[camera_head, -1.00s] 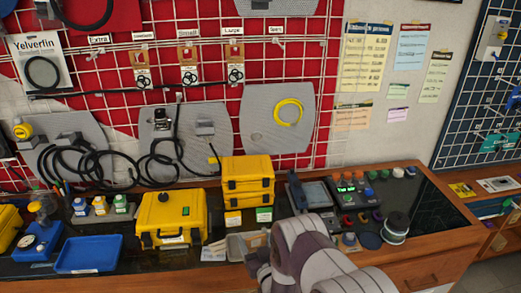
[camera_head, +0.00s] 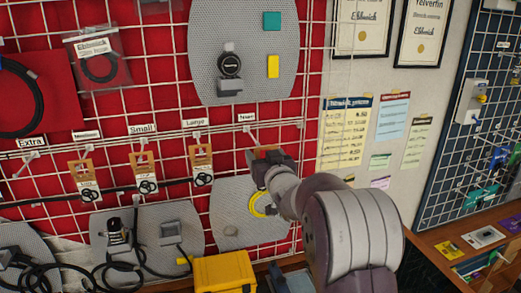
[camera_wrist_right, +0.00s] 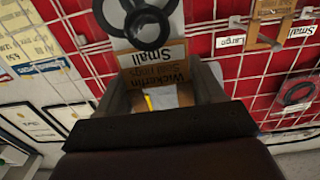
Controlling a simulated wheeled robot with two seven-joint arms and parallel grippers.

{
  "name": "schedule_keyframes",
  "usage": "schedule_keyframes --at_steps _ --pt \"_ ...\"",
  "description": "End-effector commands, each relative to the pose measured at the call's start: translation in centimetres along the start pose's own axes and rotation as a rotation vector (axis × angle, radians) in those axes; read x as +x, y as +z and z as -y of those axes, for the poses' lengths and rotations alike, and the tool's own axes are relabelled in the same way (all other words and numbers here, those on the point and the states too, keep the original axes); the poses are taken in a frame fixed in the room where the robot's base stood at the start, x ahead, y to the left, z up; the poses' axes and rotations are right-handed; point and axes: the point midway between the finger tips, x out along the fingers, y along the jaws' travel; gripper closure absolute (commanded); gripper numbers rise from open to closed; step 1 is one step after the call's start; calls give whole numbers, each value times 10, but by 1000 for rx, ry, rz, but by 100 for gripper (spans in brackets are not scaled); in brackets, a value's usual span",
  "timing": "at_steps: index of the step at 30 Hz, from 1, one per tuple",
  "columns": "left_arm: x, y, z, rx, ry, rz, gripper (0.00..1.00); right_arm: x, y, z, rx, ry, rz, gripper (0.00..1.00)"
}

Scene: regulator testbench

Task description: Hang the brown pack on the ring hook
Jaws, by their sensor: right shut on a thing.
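My right gripper (camera_head: 262,162) is raised in front of the red pegboard wall, below the rightmost hook label (camera_head: 247,117). It is shut on a brown pack (camera_wrist_right: 155,62) marked "Small", with black rings in its clear part. In the head view, only a sliver of the held pack shows beside the gripper. Other brown packs hang on hooks to the left: one under the "Large" label (camera_head: 202,162), one under "Small" (camera_head: 145,172) and one further left (camera_head: 86,181). Whether the held pack touches a hook cannot be told. My left gripper is not in view.
A grey panel with a yellow ring (camera_head: 262,205) is just below my right gripper. A larger grey panel (camera_head: 240,30) with a gauge is above. A yellow case (camera_head: 224,272) stands on the bench below. Papers (camera_head: 346,130) are on the white wall to the right.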

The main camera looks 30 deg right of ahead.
Motion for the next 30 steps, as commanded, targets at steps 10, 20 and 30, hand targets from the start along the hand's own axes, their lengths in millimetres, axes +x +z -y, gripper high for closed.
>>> schedule_keyframes --at_steps 10,20,30 --pt "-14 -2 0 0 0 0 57 27 2 1 0 -1 1 61" --pt "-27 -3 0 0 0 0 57 54 4 1 0 -2 0 61" --pt "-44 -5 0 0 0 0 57 82 6 1 0 -2 0 61"
